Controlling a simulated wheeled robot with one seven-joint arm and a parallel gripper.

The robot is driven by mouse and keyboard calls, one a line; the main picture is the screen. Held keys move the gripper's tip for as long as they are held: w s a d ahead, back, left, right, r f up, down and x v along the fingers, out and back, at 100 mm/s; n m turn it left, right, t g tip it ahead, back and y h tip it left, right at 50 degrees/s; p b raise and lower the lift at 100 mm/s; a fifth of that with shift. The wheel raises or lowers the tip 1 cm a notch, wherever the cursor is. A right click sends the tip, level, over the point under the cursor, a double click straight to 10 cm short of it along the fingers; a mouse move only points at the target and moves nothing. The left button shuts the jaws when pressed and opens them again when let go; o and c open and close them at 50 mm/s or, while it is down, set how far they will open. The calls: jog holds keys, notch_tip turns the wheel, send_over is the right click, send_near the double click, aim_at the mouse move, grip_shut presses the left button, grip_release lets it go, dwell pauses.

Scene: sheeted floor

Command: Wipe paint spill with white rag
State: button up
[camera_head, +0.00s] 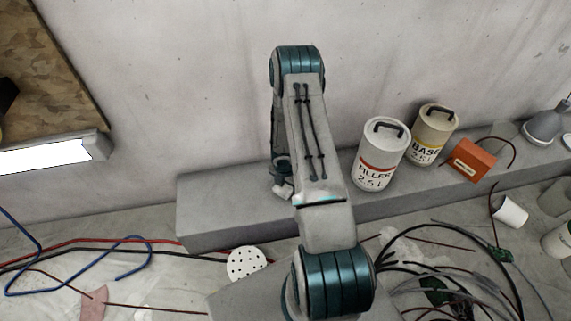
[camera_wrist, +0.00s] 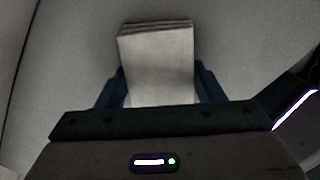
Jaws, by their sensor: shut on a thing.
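The white rag (camera_wrist: 157,60) is a folded, off-white, blocky pad in the wrist view. My gripper (camera_wrist: 160,84) is shut on it, with one dark blue finger at each side, and the rag sticks out past the fingertips. A plain grey surface lies behind the rag; I cannot tell whether the rag touches it. In the head view my arm reaches over the grey ledge and hides most of the gripper and the rag. I make out no paint spill in either view.
On the grey ledge (camera_head: 225,205) stand a FILLER can (camera_head: 377,160), a BASE can (camera_head: 431,138) and an orange box (camera_head: 472,160). A white cup (camera_head: 510,211) lies on the sheeted floor at right. Cables and a perforated white disc (camera_head: 246,264) lie in front. The ledge's left end is clear.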

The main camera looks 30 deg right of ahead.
jog(key=r+p, duration=0.2)
jog(key=shift+w+d+r, duration=0.1)
jog(key=shift+w+r, duration=0.2)
jog(key=shift+w, duration=0.1)
jog(key=shift+c, duration=0.3)
notch_tip(320, 180, up, 5)
jog(key=p, duration=0.5)
jog(key=shift+r, duration=0.2)
jog(key=shift+f, duration=0.1)
